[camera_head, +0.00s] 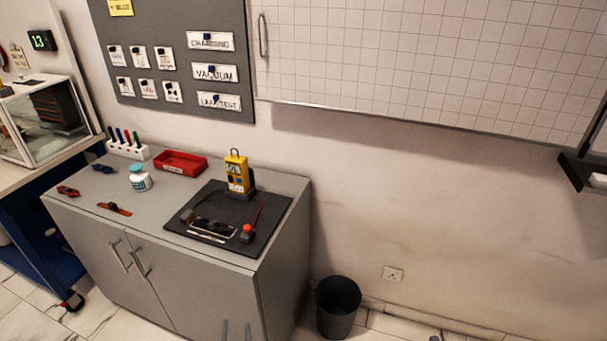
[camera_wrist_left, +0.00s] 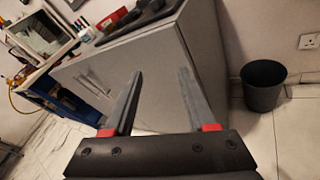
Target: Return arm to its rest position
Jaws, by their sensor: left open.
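My left gripper (camera_head: 237,330) shows only as two grey fingertips at the bottom edge of the head view, in front of the grey cabinet. In the left wrist view, the left gripper (camera_wrist_left: 160,85) has its two long grey fingers wide apart, with red blocks at their bases. Nothing is between the fingers; the cabinet front (camera_wrist_left: 155,75) shows behind them. The gripper is below the cabinet's top and apart from the items on it.
On the cabinet (camera_head: 150,225), a yellow gauge (camera_head: 238,172) stands on a black mat (camera_head: 265,222), near a red tray (camera_head: 180,163) and a white jar (camera_head: 140,180). A black bin (camera_head: 338,307) stands on the floor to the right. A wall cupboard (camera_head: 430,70) hangs above.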

